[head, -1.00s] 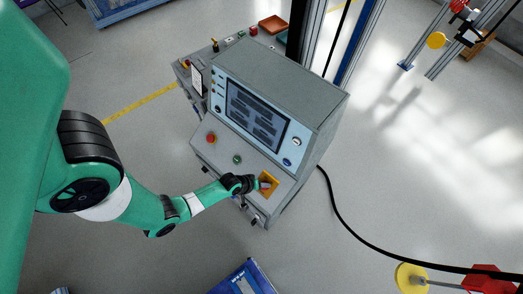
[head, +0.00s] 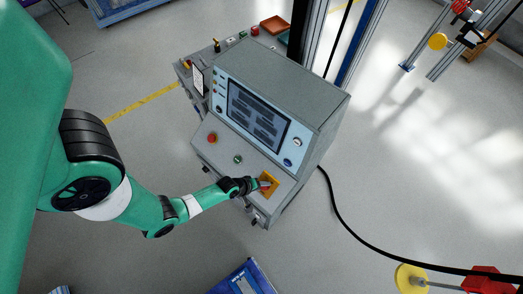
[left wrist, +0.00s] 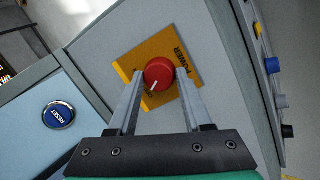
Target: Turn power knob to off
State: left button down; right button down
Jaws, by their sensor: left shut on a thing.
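The red power knob (left wrist: 159,72) sits on a yellow plate (left wrist: 187,88) marked POWER, on the sloped grey console panel. A white mark on the knob points to the lower left in the left wrist view, towards small lettering partly covered by a finger. My left gripper (left wrist: 160,76) is shut on the knob, one finger on each side. In the head view my left gripper (head: 262,185) reaches the yellow plate (head: 273,180) at the panel's right end and mostly hides the knob. My right gripper is not in view.
A blue RESET button (left wrist: 58,114) is left of the plate in the left wrist view. The head view shows a red button (head: 212,139), a green button (head: 238,159) and a screen (head: 258,115) on the console. A black cable (head: 345,225) runs along the floor.

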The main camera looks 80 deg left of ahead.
pick_arm(q)
jog(key=shift+c, duration=1.7)
grip_release()
jog(key=p+v, duration=0.3)
jog(key=v, duration=0.8)
jog(key=shift+r+p, duration=0.3)
jog(key=shift+p, duration=0.05)
jog(key=shift+s, duration=0.1)
